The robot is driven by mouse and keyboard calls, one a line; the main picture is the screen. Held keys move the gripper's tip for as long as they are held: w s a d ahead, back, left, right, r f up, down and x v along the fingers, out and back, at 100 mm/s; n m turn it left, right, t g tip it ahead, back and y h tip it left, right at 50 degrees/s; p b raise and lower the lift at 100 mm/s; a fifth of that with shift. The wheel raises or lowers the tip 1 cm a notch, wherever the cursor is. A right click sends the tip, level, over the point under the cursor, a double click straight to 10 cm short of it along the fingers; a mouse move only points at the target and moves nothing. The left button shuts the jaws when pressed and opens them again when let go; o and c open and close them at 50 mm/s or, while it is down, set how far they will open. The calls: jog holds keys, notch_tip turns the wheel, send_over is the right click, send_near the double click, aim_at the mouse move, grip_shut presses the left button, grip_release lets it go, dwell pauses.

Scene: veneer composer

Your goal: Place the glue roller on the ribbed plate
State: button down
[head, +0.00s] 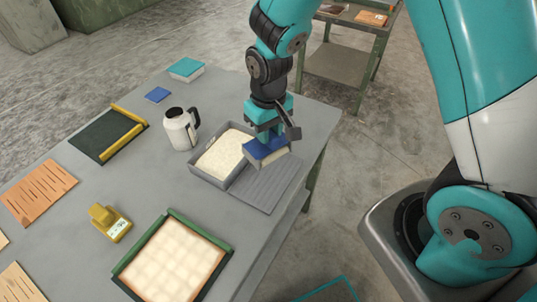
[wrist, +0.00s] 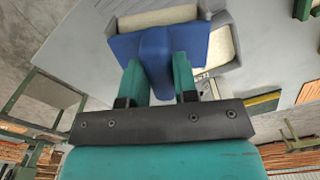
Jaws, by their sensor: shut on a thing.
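My gripper (head: 264,136) is shut on the glue roller (head: 268,154), a blue body with a cream lower part. In the wrist view, the fingers of my gripper (wrist: 158,68) clasp the blue upright handle of the roller (wrist: 160,48), with its cream part (wrist: 158,18) beyond. The ribbed plate (head: 268,186) is a grey grooved slab beside the grey tray (head: 204,178) of cream material. The roller is over the plate's far end, close to the tray's edge, and hides part of both. I cannot tell whether it touches the plate.
A metal jug (head: 178,130) stands left of the tray. A yellow tool (head: 110,222), a green-framed pad (head: 172,262), a dark board with a yellow bar (head: 98,136) and a slotted wooden sheet (head: 38,192) lie on the grey table (head: 140,190). The table's right edge is close to the plate.

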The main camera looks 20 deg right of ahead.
notch_tip(320, 180, down, 9)
jog(key=shift+f+p, duration=0.1)
jog(key=shift+p, duration=0.35)
jog(key=shift+s+f+b, duration=0.1)
jog(key=shift+f+b, duration=0.45)
jog(key=shift+f, duration=0.1)
jog(key=c, duration=0.9)
grip_release()
jog(key=shift+f, duration=0.1)
